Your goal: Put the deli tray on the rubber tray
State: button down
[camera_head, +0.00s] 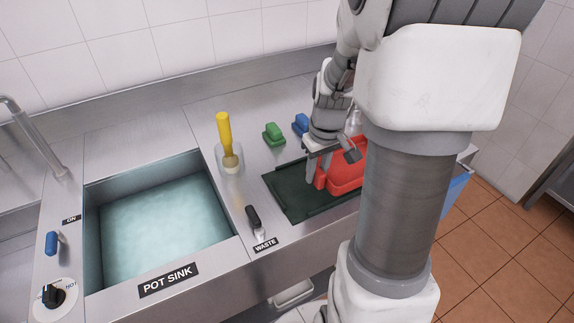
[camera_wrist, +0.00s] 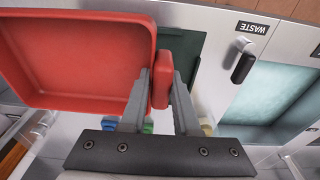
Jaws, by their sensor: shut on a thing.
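The deli tray is a red, shallow tray with raised walls; it shows in the head view (camera_head: 345,172) and large at the left of the wrist view (camera_wrist: 72,55). My gripper (camera_wrist: 160,88) is shut on the tray's red end piece, with one finger on each side of it. In the head view my gripper (camera_head: 318,168) is at the tray's left end. The rubber tray (camera_head: 290,193) is dark green and flat on the steel counter. The red tray overlaps its right part; I cannot tell whether they touch. My arm hides the red tray's right side.
The pot sink (camera_head: 160,225) with cloudy water is at the left. A clear container (camera_head: 230,163) with a yellow-handled tool, a green brush-like block (camera_head: 274,134) and a blue one (camera_head: 301,124) stand behind the rubber tray. A black-handled lever (camera_head: 254,219) is at its left.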

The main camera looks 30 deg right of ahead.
send_over(292, 190)
jog(key=f, duration=0.4)
jog(key=shift+s, duration=0.3)
jog(key=shift+w+f, duration=0.1)
jog(key=shift+f, duration=1.95)
jog(key=shift+f, duration=0.2)
jog(key=c, duration=0.7)
grip_release()
jog(key=shift+o, duration=0.2)
jog(key=shift+r, duration=0.15)
